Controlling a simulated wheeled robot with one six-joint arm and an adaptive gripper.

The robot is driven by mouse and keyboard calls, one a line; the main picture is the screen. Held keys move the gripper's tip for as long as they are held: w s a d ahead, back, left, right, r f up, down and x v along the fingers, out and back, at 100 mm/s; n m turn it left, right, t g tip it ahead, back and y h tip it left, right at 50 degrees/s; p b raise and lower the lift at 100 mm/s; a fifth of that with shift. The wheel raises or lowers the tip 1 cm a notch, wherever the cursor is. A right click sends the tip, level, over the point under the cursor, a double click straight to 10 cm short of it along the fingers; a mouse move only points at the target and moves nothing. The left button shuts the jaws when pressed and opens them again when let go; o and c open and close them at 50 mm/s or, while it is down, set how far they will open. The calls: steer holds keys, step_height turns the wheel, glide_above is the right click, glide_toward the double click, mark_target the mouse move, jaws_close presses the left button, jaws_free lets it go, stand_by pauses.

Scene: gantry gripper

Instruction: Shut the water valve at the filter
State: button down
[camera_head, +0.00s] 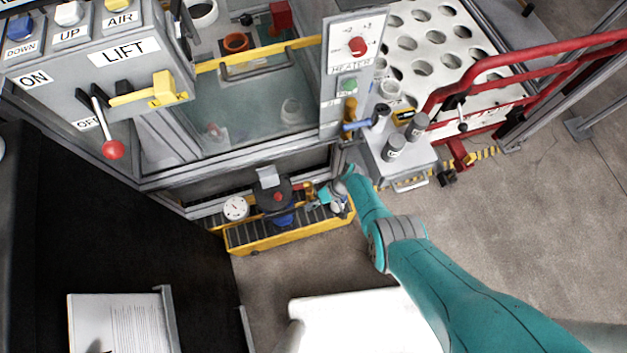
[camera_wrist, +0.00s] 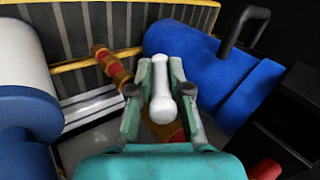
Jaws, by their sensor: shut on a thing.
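The filter (camera_head: 272,196) is a dark upright housing with a blue lower part, standing low by the tank's front. A large blue body (camera_wrist: 200,72) fills the right of the wrist view. My gripper (camera_head: 322,196) is just right of the filter. In the wrist view my gripper (camera_wrist: 158,85) has its two fingers closed on a white, knob-ended handle (camera_wrist: 162,98), which looks like the valve's lever. A brass-coloured piece (camera_wrist: 165,130) shows below the handle, partly hidden by my fingers. Whether the valve is open or shut cannot be told.
A yellow-edged tray (camera_head: 290,237) lies under the filter, with a round gauge (camera_head: 235,208) to its left. A brown and red ringed rod (camera_wrist: 112,66) is left of my fingers. A white and blue cylinder (camera_wrist: 22,85) is at far left. Grey floor (camera_head: 520,220) is clear at right.

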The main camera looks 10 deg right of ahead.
steer(key=shift+s+y, duration=0.25)
steer(key=shift+y, duration=0.15)
stand_by(0.5)
steer(key=c, duration=1.1)
jaws_free()
steer(key=shift+c, duration=0.2)
steer(key=shift+w+r, duration=0.2)
steer(key=shift+r, duration=0.1)
steer(key=shift+r, duration=0.15)
steer(key=shift+s+a+r, duration=0.1)
steer(key=shift+s+r, duration=0.05)
steer(key=shift+r, duration=4.5)
